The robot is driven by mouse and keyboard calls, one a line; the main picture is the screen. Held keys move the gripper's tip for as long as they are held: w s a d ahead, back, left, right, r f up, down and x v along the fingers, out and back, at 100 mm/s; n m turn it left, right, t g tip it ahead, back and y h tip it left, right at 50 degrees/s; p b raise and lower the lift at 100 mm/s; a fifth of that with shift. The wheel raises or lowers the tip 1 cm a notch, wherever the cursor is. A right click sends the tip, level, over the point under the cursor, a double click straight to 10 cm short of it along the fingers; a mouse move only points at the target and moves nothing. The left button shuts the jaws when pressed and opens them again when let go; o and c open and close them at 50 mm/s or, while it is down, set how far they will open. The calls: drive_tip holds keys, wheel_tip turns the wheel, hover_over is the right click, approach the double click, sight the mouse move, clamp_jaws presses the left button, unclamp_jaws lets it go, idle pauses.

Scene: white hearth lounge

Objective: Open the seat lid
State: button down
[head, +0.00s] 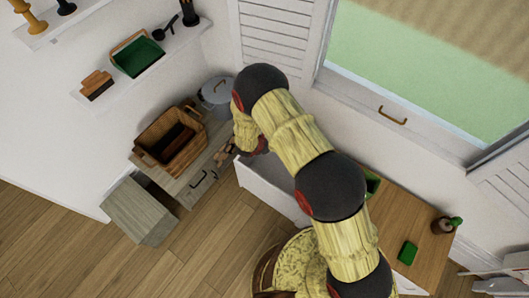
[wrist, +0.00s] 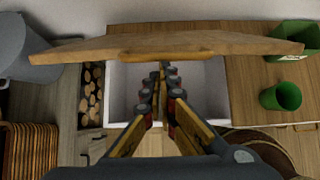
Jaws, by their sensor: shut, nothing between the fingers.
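The seat lid (wrist: 200,44) is a wooden board in the wrist view, raised above an open white seat box (wrist: 206,78), whose interior shows beneath it. My gripper (wrist: 162,70) is shut and empty, its fingers pointing at the lid's lower edge over the box. I cannot tell whether the tips touch the lid. In the head view the white box (head: 270,185) shows beside my arm. My arm hides the lid and the gripper there.
A firewood niche (wrist: 92,92) and a grey pot (wrist: 25,52) lie left of the box. A wooden top on the right bears a green cup (wrist: 281,97) and green bin (wrist: 298,40). A wicker basket (head: 158,155) stands left. Floor (head: 60,240) is clear at front left.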

drive_tip(key=w+d+r+g+p, duration=0.1)
drive_tip(key=w+d+r+p, duration=0.6)
drive_tip(key=w+d, duration=0.5)
drive_tip(key=shift+w+d+r+y, duration=0.4)
drive_tip(key=shift+w+r, duration=1)
drive_tip(key=shift+w, duration=0.65)
